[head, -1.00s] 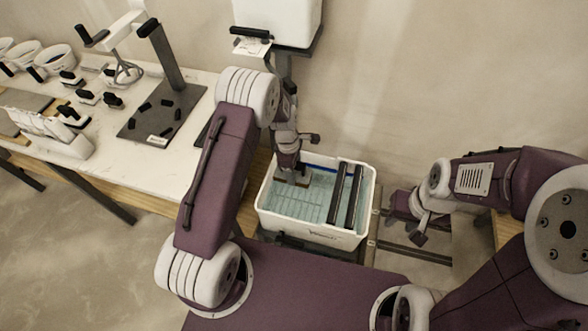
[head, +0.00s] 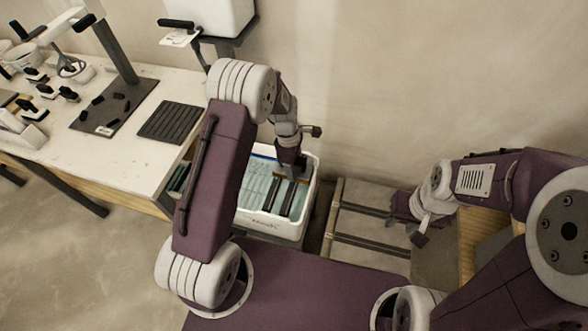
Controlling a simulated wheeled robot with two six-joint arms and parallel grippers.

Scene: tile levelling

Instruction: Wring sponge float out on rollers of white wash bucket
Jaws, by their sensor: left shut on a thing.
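The white wash bucket (head: 273,226) stands in the centre, with pale blue-green water and a ribbed grid showing inside. Two dark rollers (head: 286,197) run across its right part. My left gripper (head: 290,172) points down over the far end of the rollers, shut on the sponge float. The float is mostly hidden beneath the gripper, so I cannot tell whether it touches the rollers. My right gripper (head: 420,237) hangs to the right, well away from the bucket; its jaws are too small to read.
A worktable (head: 120,165) at the left carries a dark ribbed mat (head: 170,122), a dark board (head: 113,105) and several black-handled tools. A white tank (head: 212,15) stands behind. A metal rail frame (head: 362,212) lies right of the bucket. The wall is close behind.

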